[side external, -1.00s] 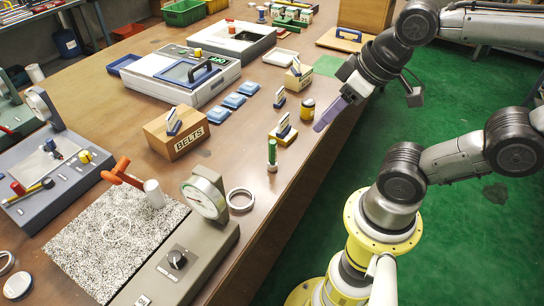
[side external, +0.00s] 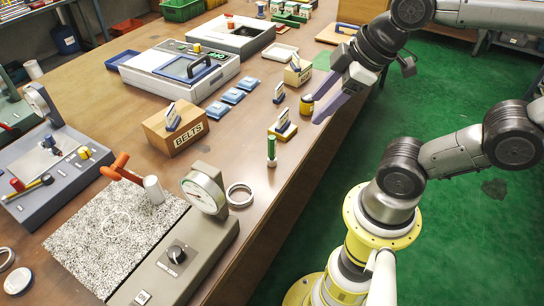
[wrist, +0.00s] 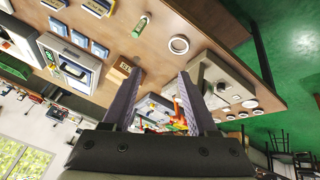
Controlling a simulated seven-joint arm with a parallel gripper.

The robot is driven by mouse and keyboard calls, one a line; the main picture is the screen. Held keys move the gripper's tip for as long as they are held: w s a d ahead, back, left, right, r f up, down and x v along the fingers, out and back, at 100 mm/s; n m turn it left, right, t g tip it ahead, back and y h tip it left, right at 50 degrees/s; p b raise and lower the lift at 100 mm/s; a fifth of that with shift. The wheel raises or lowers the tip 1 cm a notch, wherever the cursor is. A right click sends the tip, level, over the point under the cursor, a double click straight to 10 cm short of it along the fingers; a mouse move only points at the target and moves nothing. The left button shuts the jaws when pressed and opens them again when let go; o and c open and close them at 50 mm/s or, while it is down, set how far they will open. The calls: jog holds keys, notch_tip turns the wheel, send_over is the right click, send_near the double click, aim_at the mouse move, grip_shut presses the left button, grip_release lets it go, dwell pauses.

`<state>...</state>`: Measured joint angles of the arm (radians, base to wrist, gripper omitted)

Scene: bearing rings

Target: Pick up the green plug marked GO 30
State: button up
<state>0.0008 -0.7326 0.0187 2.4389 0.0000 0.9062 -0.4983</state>
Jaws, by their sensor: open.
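A slim green plug (side external: 271,148) with a pale lower end stands upright near the table's right edge in the side view. A green piece that looks like the same plug (wrist: 141,25) shows near the top of the wrist view. I cannot read any marking on it. My gripper (side external: 318,108) is open and empty, above the table edge, up and to the right of the plug in the side view. Its two long fingers (wrist: 157,76) stand wide apart in the wrist view, with nothing between them held.
A yellow pot (side external: 307,104) shows beside my fingertips in the side view. A yellow-based block (side external: 283,130) stands just beyond the plug. A metal ring (side external: 239,195) and a grey dial gauge unit (side external: 205,193) lie nearer.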

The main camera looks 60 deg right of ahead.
jog(key=w+n+g, duration=0.1)
jog(key=w+n, duration=0.4)
jog(key=n, duration=0.1)
jog(key=n+g, duration=0.4)
jog(key=n, duration=0.3)
send_over(272, 148)
notch_tip(272, 148, down, 9)
jog(key=shift+m+g, duration=0.3)
jog(key=shift+g, duration=0.1)
jog(key=f, duration=0.9)
jog(key=shift+w+d+f, duration=0.25)
jog(key=shift+d+f, duration=0.05)
jog(key=shift+f, duration=0.05)
jog(key=shift+d+f, duration=0.1)
jog(key=shift+f, duration=2.8)
grip_shut()
jog(key=shift+r, duration=0.1)
